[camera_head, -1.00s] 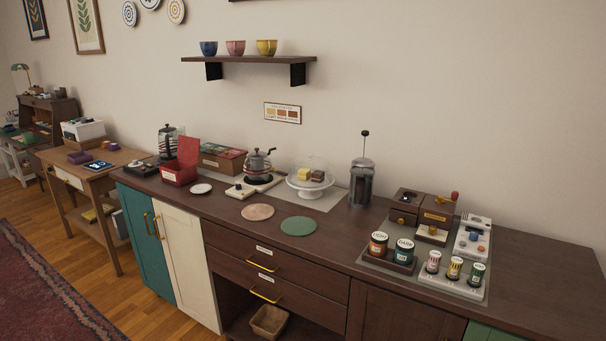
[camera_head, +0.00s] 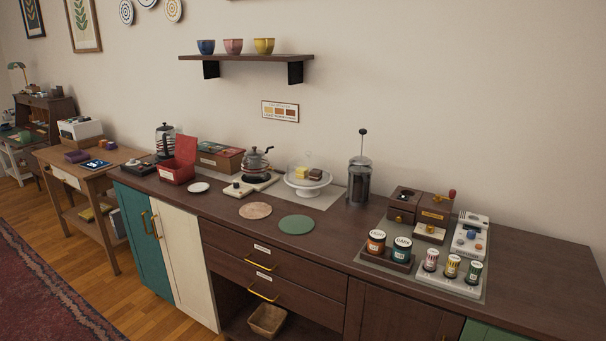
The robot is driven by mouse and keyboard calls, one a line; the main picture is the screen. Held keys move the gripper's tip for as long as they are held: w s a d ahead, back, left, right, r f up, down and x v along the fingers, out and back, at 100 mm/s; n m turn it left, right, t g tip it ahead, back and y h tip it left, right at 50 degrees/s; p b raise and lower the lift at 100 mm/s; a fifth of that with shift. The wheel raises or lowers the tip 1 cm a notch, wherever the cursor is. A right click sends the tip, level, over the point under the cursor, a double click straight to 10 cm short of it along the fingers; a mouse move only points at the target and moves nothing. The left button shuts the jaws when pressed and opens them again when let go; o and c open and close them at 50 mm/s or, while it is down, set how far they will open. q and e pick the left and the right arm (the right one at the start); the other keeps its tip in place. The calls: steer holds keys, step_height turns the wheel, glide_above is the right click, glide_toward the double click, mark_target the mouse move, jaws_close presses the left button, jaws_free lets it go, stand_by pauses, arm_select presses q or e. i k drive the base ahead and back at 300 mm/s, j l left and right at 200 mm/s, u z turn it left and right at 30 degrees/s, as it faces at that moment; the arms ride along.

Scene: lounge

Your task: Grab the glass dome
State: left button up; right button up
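The clear glass dome (camera_head: 308,163) stands on a white footed cake stand (camera_head: 303,188) toward the back of the dark wooden counter. Yellow and brown pieces of cake (camera_head: 315,174) show through the glass. The dome's outline is faint, with a small knob at its top. Neither of my grippers is in view.
A French press (camera_head: 360,181) stands just right of the stand, and a kettle on a burner (camera_head: 256,162) just left. Two round mats, pink (camera_head: 256,211) and green (camera_head: 296,225), lie in front. Jars and a grinder (camera_head: 434,217) fill the right. A shelf (camera_head: 246,58) with cups hangs above.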

mark_target(308, 169)
steer(key=i+j+z, duration=0.55)
steer(key=j, duration=0.35)
steer(key=i+j+z, duration=0.4)
steer(key=j, duration=0.35)
